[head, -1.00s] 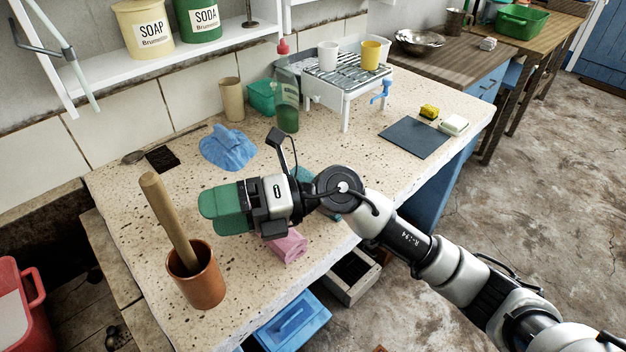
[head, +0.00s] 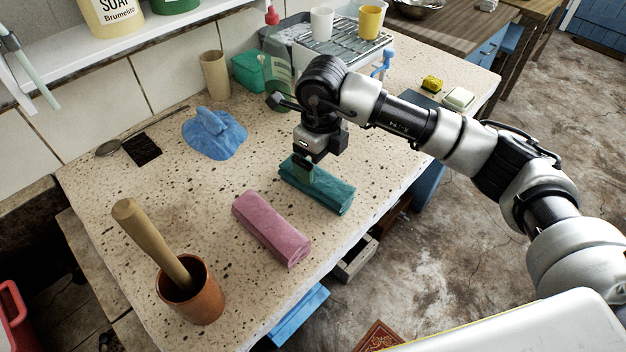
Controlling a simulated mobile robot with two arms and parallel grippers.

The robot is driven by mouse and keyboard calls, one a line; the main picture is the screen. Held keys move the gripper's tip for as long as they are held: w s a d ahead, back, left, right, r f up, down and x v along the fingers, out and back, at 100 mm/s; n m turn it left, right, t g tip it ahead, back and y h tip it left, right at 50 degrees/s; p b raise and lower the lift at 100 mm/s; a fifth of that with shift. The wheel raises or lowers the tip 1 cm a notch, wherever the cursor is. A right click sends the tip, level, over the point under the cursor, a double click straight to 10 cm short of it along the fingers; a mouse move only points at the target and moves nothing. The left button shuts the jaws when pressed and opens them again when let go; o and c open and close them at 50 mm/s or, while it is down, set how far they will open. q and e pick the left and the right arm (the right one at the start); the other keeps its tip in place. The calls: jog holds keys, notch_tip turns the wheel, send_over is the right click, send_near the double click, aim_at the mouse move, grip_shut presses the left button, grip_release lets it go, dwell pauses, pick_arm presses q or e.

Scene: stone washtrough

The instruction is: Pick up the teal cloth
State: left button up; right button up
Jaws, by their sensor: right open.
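The teal cloth (head: 327,194) is a folded bundle lying on the speckled stone top (head: 200,182), near its front edge. A pink folded cloth (head: 271,229) lies to the left and nearer, apart from the teal one. A blue crumpled cloth (head: 214,135) lies farther back. My left gripper is not in view.
A terracotta pot (head: 191,292) with a wooden pestle stands at the front left. A dish rack (head: 342,48) with cups, a green bottle (head: 278,75) and a teal box (head: 248,70) stand at the back. A yellow sponge (head: 432,83) and a soap dish (head: 458,98) lie at the right.

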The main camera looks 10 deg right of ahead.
aim_at(316, 175)
jog(key=f, duration=0.5)
jog(key=shift+w+a+f+p, duration=0.1)
jog(key=shift+a+f+p, duration=0.2)
jog(key=shift+a+p, duration=0.1)
jog(key=c, duration=1.1)
jog(key=shift+r, duration=0.15)
